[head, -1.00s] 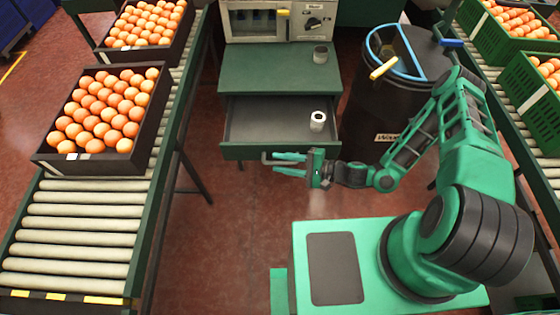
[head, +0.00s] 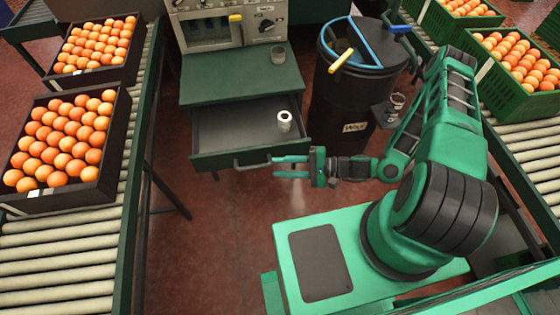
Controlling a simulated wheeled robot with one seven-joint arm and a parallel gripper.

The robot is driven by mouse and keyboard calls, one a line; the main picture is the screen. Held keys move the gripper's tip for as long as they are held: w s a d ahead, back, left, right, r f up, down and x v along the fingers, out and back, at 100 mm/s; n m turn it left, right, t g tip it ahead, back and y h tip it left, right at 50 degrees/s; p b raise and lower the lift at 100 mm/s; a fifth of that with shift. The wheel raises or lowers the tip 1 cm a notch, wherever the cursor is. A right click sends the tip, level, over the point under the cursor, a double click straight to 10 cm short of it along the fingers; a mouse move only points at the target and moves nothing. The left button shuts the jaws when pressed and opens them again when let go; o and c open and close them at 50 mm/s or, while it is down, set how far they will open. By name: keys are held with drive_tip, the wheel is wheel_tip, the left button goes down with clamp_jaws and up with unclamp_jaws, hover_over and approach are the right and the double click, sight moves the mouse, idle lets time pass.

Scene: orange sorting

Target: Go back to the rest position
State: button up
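My gripper (head: 291,167) is at the end of my green arm, in the middle of the head view. Its two fingers point left and stand apart with nothing between them. It is beside the right part of the open drawer's front, near the drawer handle (head: 252,165). I cannot tell whether a finger touches the handle. The drawer (head: 225,135) is pulled out of the green cabinet (head: 232,88), and a white roll-like cylinder (head: 284,121) stands inside it at the right.
A black bin (head: 347,100) with a blue-rimmed lid stands right of the cabinet. Roller conveyors run on the left (head: 60,262) and right (head: 535,148), bearing dark crates (head: 112,158) and green crates (head: 497,92) of oranges. Red floor is open between the left conveyor and my base.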

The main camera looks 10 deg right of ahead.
drive_tip(key=shift+d, duration=0.1)
drive_tip(key=s+d+r+n+g+h, duration=0.2)
drive_tip(key=d+r+n+g+h, duration=0.25)
drive_tip(key=d+r, duration=0.55)
drive_tip(key=s+d+r+n+g+h, duration=0.35)
drive_tip(key=d+r+h, duration=0.25)
drive_tip(key=d+r, duration=0.45)
drive_tip(key=s+d+r+m+t+h, duration=0.1)
drive_tip(key=s+d+r, duration=0.3)
drive_tip(key=r, duration=0.5)
drive_tip(key=s+d+r+m+t+h, duration=0.1)
drive_tip(key=s+d+r, duration=0.3)
drive_tip(key=s+r, duration=0.4)
drive_tip(key=shift+s+r+m+t+h, duration=0.25)
drive_tip(key=shift+r+m+t+h, duration=0.25)
drive_tip(key=shift+m+h, duration=0.4)
drive_tip(key=shift+d+r, duration=0.1)
drive_tip(key=shift+w+f, duration=0.25)
drive_tip(key=shift+w, duration=0.4)
